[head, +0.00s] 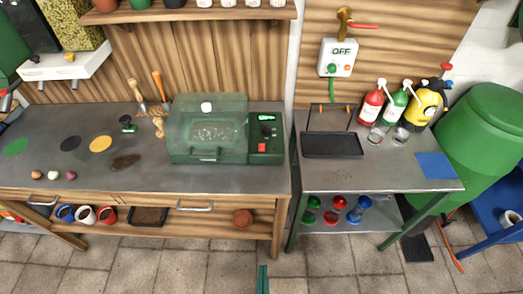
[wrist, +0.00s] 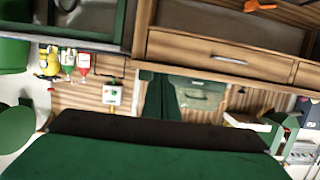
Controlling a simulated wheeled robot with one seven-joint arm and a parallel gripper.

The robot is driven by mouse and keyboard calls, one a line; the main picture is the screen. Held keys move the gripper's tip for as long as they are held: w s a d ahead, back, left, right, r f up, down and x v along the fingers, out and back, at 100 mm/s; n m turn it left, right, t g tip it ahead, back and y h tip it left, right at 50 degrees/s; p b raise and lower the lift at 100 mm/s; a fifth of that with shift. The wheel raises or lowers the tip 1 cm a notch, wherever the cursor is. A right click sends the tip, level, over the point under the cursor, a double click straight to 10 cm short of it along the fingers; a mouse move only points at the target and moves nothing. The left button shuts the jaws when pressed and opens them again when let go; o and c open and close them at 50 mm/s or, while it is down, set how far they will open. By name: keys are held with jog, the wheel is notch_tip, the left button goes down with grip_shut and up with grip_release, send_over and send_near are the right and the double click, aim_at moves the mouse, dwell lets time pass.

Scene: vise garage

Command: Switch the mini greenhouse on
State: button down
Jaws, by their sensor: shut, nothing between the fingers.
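The mini greenhouse (head: 207,130) stands on the left bench in the head view, a green base under a clear lid that looks closed. A dark green control panel on its right side carries a red square control (head: 262,147) and a small light-coloured part (head: 267,117) near the back. I cannot tell the control's position. My gripper (head: 262,270) shows as green fingers at the bottom edge, shut and empty, in front of the bench and apart from the greenhouse. The wrist view is upside down; the fingers (wrist: 161,95) partly cover the greenhouse (wrist: 200,93) there.
A white wall box (head: 338,57) reads OFF above the right bench. A black tray (head: 332,145), red and green bottles and a yellow sprayer (head: 426,102) stand on that bench. Hand tools and a small dark object (head: 127,124) are left of the greenhouse. The bench front is clear.

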jog(key=w+r, duration=0.8)
jog(key=w, duration=0.6)
jog(key=w+r+g, duration=0.1)
jog(key=w+r, duration=0.7)
jog(key=w, duration=0.5)
jog(key=shift+w+a+r, duration=0.25)
jog(key=shift+w, duration=0.15)
send_over(262, 147)
jog(key=s, duration=0.3)
notch_tip(262, 147, down, 4)
jog(key=shift+s+f, duration=0.25)
jog(key=shift+f, duration=0.65)
jog(key=shift+s+f, duration=0.2)
jog(key=shift+f, duration=0.7)
